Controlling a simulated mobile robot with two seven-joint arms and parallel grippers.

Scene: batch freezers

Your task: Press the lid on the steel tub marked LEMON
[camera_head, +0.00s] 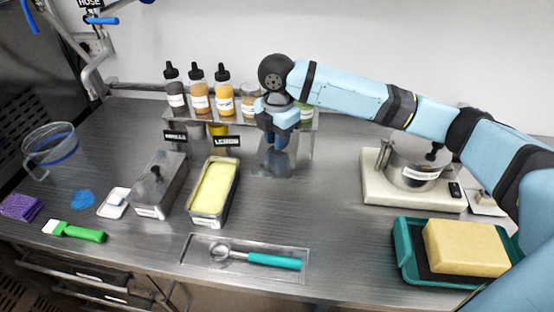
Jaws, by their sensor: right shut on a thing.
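The LEMON tub (195,218) is an open steel tub with pale yellow contents, left of centre on the counter; a dark LEMON sign (227,141) stands behind it. My right gripper (278,140) is right of and behind the tub, pointing down. It is shut on what looks like the knob of a flat steel lid (295,166). The knob is hidden by the fingers. I cannot tell whether the lid rests on the counter or hangs just above it. My left gripper is not in view.
A lidded steel tub (152,203) stands left of the LEMON tub. Behind are bottles (223,103) on a shelf. In front lies a scoop (272,261) in a tray. Right are a scale with a steel pot (409,173) and a teal tray (405,258) with a yellow block.

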